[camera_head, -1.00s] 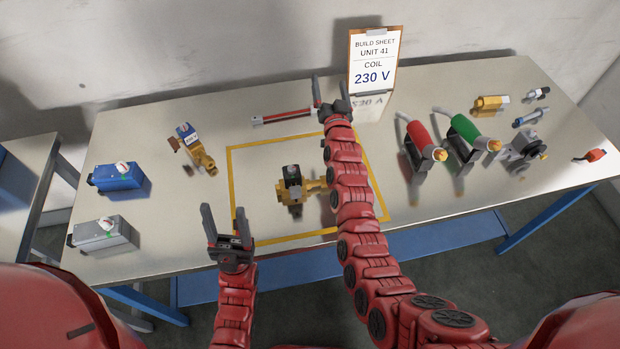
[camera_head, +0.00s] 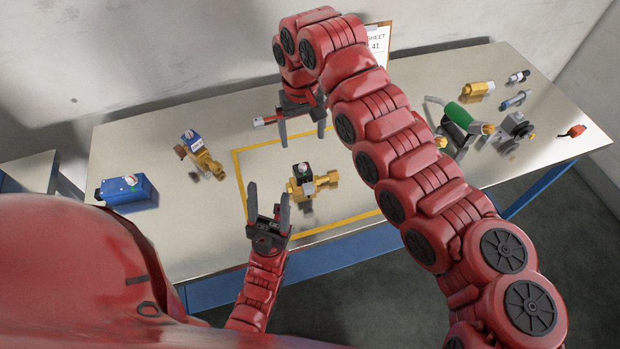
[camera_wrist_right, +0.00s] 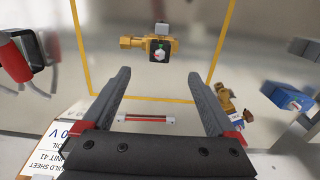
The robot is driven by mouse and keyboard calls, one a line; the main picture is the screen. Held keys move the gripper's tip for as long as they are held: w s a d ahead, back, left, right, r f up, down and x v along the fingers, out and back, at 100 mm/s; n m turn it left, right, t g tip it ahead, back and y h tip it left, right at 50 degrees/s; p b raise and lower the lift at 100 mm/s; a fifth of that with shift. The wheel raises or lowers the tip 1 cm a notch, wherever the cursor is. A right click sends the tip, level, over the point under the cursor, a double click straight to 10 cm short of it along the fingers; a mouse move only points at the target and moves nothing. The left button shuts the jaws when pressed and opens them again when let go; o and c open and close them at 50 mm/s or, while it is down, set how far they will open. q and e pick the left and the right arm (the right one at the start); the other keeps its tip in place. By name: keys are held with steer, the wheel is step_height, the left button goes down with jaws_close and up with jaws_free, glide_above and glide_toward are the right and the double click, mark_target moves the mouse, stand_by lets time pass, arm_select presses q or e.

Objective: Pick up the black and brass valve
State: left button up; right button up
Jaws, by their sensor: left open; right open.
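The black and brass valve (camera_head: 303,184) lies inside the yellow square on the table, its black coil topped with a light cap. It also shows at the top middle of the right wrist view (camera_wrist_right: 161,46). My right gripper (camera_head: 302,140) is open and empty, pointing down behind the valve in the head view. In the right wrist view its spread fingers (camera_wrist_right: 160,77) point toward the valve, which appears beyond the tips. My left gripper (camera_head: 268,190) is open and empty, fingers up, just left of and in front of the valve.
A blue and brass valve (camera_head: 200,155) and a blue box (camera_head: 128,191) stand at the left. A red and grey bar (camera_wrist_right: 147,118) lies behind the square. The build sheet (camera_head: 378,42) is partly hidden.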

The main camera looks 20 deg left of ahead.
mark_target(302, 165)
step_height(302, 165, down, 11)
steer(key=shift+w+a+f, duration=0.1)
steer(key=shift+f, duration=0.05)
steer(key=shift+f+p, duration=0.15)
steer(key=shift+p, duration=0.25)
steer(key=f, duration=0.1)
steer(key=f+p, duration=0.2)
steer(key=shift+w+a+f, duration=0.15)
steer(key=shift+w+a, duration=0.05)
steer(key=shift+w, duration=0.05)
steer(key=shift+f+p, duration=0.35)
steer(key=shift+f, duration=0.5)
jaws_close()
steer(key=shift+w, duration=0.1)
